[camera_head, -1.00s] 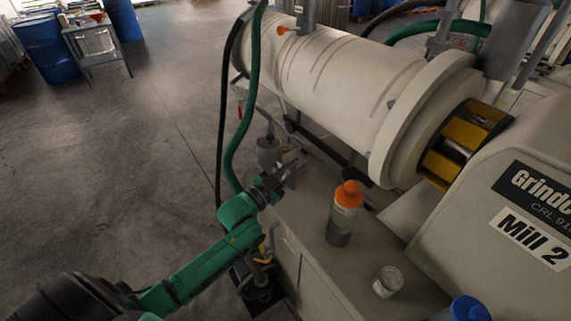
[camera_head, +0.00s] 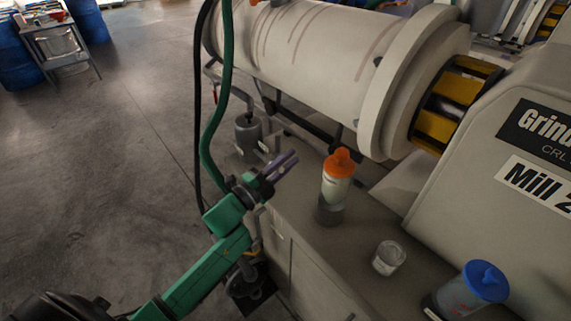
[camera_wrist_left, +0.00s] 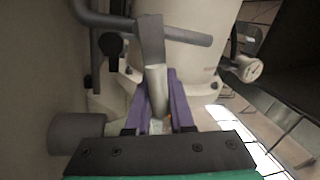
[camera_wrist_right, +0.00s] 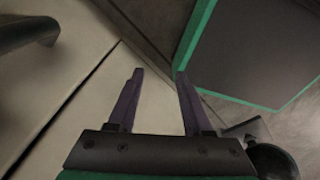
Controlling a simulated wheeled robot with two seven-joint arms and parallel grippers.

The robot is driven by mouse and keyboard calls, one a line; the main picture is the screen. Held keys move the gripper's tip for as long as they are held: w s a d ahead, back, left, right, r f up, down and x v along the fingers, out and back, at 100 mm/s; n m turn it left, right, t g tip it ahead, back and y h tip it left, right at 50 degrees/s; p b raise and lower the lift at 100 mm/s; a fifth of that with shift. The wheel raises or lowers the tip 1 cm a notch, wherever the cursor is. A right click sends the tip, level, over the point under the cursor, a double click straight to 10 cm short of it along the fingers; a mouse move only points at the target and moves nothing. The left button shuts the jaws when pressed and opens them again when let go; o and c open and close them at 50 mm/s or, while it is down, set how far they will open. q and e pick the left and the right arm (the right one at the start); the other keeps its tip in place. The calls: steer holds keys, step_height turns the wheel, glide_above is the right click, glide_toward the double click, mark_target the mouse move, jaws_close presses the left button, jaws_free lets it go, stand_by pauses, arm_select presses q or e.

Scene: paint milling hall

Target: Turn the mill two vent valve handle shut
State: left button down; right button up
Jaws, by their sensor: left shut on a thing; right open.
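The Mill 2 body (camera_head: 310,35) is a cream horizontal cylinder, with its name plate (camera_head: 535,182) on the housing at right. My left gripper (camera_head: 285,165) is beside the bench edge, left of the orange-capped bottle. In the left wrist view, its purple fingers (camera_wrist_left: 158,100) are shut on a flat pale grey lever handle (camera_wrist_left: 151,45). The handle stands up between the fingers, in front of a grey pipe (camera_wrist_left: 190,36). It cannot be made out in the head view. My right gripper (camera_wrist_right: 155,75) is open and empty by pale cabinet panels; it is outside the head view.
Green and black hoses (camera_head: 220,110) hang behind my left arm. Open floor lies at left.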

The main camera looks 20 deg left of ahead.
arm_select(q)
steer(key=shift+s+d+f+m+g+h+b, duration=0.1)
steer(key=shift+f+m+g+h+b, duration=0.1)
steer(key=shift+f+m+b, duration=0.5)
steer(key=shift+d+f+m+g+h+b, duration=0.1)
steer(key=shift+f+m+h+b, duration=0.15)
steer(key=shift+m+b, duration=0.8)
steer(key=shift+m, duration=0.25)
steer(key=c, duration=0.8)
jaws_free()
steer(key=b+v, duration=0.2)
steer(key=v, duration=1.2)
steer(key=shift+s+a, duration=0.2)
